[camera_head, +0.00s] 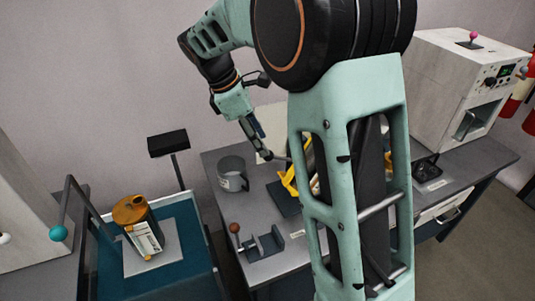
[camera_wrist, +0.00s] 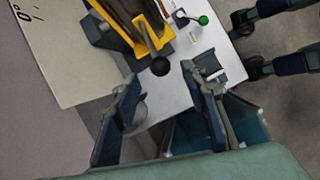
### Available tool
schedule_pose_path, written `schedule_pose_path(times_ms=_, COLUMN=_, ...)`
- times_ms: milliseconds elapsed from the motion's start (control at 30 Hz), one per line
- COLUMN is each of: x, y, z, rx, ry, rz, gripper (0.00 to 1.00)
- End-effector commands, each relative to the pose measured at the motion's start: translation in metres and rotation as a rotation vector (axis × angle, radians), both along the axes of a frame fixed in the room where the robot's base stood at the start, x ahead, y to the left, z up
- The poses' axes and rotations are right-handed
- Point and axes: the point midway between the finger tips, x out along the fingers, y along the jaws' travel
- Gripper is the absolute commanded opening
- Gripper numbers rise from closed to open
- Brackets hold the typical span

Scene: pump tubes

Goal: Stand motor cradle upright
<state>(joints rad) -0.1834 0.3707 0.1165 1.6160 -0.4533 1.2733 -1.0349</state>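A yellow frame around a dark body, which I take to be the motor cradle, is on the grey bench. In the head view only part of the yellow frame (camera_head: 288,183) shows, as my arm covers the rest. In the wrist view the yellow frame (camera_wrist: 166,48) is at the top, tilted in the picture, with a black-knobbed lever (camera_wrist: 160,67) in front. Whether it stands or lies is unclear. My gripper (camera_wrist: 161,82) has its fingers spread, with the knob seen near the gap and nothing gripped. In the head view my gripper (camera_head: 266,146) is beside the yellow frame.
A grey mug (camera_head: 232,175) stands left on the bench. A dark bracket (camera_head: 265,245) with a brown-knobbed lever is at the front. A teal tray (camera_head: 185,255) holding an orange-topped canister (camera_head: 140,225) is at left. A white machine (camera_head: 445,90) stands at right.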

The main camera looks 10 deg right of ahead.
Motion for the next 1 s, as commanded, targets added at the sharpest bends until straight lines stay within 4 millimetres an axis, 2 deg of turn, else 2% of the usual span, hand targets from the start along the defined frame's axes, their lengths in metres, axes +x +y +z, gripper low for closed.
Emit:
schedule_pose_path(times_ms=100, x=0.0, y=-0.01, z=-0.023, rx=-0.002, ry=0.004, rz=-0.002, gripper=0.4)
schedule_pose_path(times_ms=300, x=0.001, y=-0.021, z=-0.051, rx=-0.001, ry=0.003, rz=-0.001, gripper=0.4)
schedule_pose_path(times_ms=500, x=0.002, y=-0.026, z=-0.062, rx=0.0, ry=0.0, rz=-0.002, gripper=0.4)
schedule_pose_path(times_ms=767, x=0.002, y=-0.026, z=-0.063, rx=0.001, ry=-0.001, rz=-0.002, gripper=0.4)
schedule_pose_path(times_ms=1000, x=0.002, y=-0.026, z=-0.063, rx=0.001, ry=0.0, rz=-0.002, gripper=0.13)
